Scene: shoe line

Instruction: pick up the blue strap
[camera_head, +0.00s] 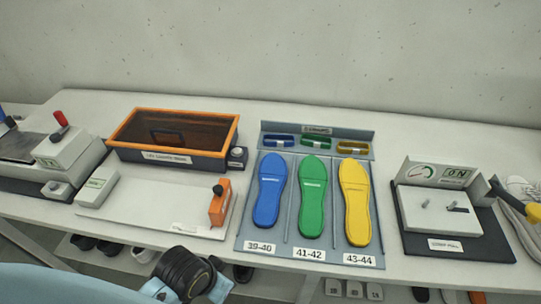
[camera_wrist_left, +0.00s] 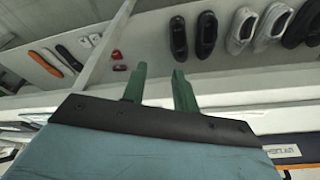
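The blue strap (camera_head: 277,139) lies at the back of the grey sorting tray (camera_head: 248,245), in the left slot behind the blue sole (camera_head: 269,189). A green strap (camera_head: 312,141) and a yellow-brown strap (camera_head: 353,147) lie to its right in the same row. My left arm enters at the bottom left in the head view, well in front of and below the straps. My left gripper's two green fingers (camera_wrist_left: 160,88) stand apart and empty in the left wrist view, facing shoes below the table. My right gripper is not in view.
An orange-rimmed box (camera_head: 124,127) stands left of the tray, with an orange device (camera_head: 219,203) in front of it. A press with a gauge (camera_head: 440,212) stands to the right. Green (camera_head: 311,195) and yellow (camera_head: 355,201) soles fill the other lanes.

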